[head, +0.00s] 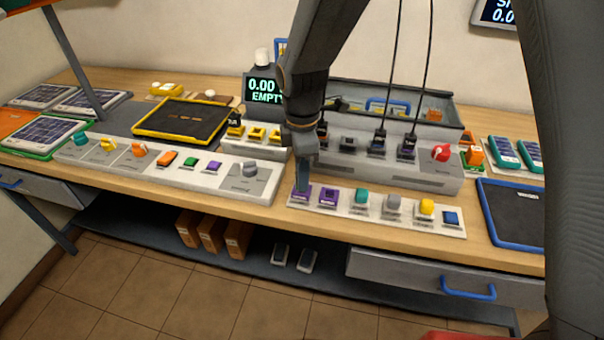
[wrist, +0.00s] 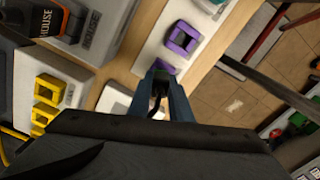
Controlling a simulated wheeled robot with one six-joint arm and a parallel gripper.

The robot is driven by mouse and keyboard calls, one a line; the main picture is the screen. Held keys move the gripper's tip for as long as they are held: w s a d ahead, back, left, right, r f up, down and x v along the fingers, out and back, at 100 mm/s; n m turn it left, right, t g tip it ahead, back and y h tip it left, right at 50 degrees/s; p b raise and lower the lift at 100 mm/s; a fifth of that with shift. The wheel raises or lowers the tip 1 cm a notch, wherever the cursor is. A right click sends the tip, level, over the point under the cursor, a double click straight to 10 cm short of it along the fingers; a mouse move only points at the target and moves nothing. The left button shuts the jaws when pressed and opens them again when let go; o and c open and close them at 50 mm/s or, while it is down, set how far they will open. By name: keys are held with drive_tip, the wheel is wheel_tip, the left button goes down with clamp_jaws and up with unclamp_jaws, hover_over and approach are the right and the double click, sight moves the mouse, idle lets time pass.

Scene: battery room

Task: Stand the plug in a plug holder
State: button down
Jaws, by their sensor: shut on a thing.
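My gripper (head: 303,183) points down over the left end of a pale front strip. In the wrist view its fingers (wrist: 161,88) are shut on a small dark plug (wrist: 159,89) with a black cord; the fingers hide most of it. A purple square holder (head: 300,196) lies directly beneath the fingertips; it also shows just beyond them in the wrist view (wrist: 163,66). I cannot tell whether the plug touches it. A second purple holder (head: 328,197) with a dark opening sits to its right, and its frame shows in the wrist view (wrist: 184,39).
The strip (head: 375,217) also bears teal, grey, yellow and blue pieces. Yellow square holders (head: 256,133) stand behind left, near an "EMPTY" display (head: 263,90). Left is a switch panel (head: 190,182); behind is a grey socket unit (head: 425,178) with hanging cords. A blue-rimmed tray (head: 512,212) lies right.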

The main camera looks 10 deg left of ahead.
drive_tip(key=shift+f+b, duration=0.35)
drive_tip(key=shift+f, duration=0.25)
idle(0.4)
drive_tip(key=c, duration=1.9)
unclamp_jaws()
drive_tip(key=shift+r, duration=0.1)
drive_tip(key=shift+r+p, duration=4)
drive_tip(key=shift+r, duration=1.45)
